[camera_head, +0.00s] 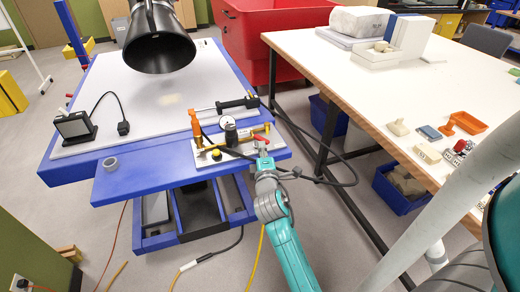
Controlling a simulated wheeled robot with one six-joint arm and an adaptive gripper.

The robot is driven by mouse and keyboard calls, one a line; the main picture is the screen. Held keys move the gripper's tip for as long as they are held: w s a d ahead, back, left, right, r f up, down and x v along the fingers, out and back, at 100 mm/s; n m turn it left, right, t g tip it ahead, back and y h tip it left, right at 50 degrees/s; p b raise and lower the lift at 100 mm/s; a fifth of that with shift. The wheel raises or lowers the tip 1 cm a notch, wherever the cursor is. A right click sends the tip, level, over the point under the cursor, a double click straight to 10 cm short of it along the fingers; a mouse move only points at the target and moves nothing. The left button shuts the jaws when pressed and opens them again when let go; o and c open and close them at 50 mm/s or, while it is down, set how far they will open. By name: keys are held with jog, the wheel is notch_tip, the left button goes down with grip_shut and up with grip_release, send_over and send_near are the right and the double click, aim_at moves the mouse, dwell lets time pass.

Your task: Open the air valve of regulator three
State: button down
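A regulator assembly sits on a pale plate (207,160) at the front right corner of the blue-framed bench. A label beside the gauge is too small to read.
A black extraction hood (160,45) hangs over the bench. A black-handled tool (237,104) lies behind the gauge.

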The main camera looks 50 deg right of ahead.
aim_at(274, 149)
jog(key=shift+s+d, duration=0.35)
jog(key=shift+d, duration=0.45)
jog(key=shift+s+d, duration=0.3)
jog(key=shift+d, duration=1.1)
jog(key=shift+w+d, duration=0.15)
jog(key=shift+d, duration=0.65)
jog(key=v, duration=1.2)
jog(key=shift+a, duration=0.1)
